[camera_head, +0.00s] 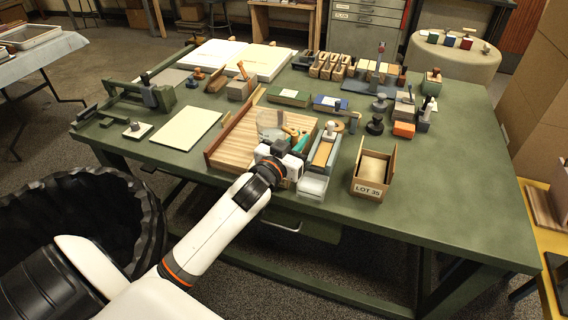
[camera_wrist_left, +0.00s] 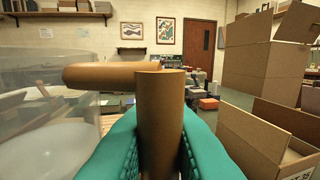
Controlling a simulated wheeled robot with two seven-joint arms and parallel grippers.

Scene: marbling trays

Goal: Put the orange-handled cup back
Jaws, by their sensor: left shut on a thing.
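The orange-handled cup (camera_head: 269,122) is clear and see-through, above the striped wooden board in the head view. In the left wrist view the clear cup wall (camera_wrist_left: 45,100) fills the left side. Its orange-brown handle (camera_wrist_left: 160,115) has an upright post and a bar running left to the cup. My left gripper (camera_head: 300,143) has teal fingers, shut on the upright post; they also show in the wrist view (camera_wrist_left: 160,150). The cup looks upright. I cannot tell whether its base touches the board. My right gripper is not in view.
The striped wooden board (camera_head: 232,150) has a raised left edge. A narrow tray (camera_head: 322,155) and a white box (camera_head: 312,186) stand right of my gripper. An open cardboard box (camera_head: 370,190) marked LOT 35 is farther right. The green table's right side (camera_head: 460,190) is clear.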

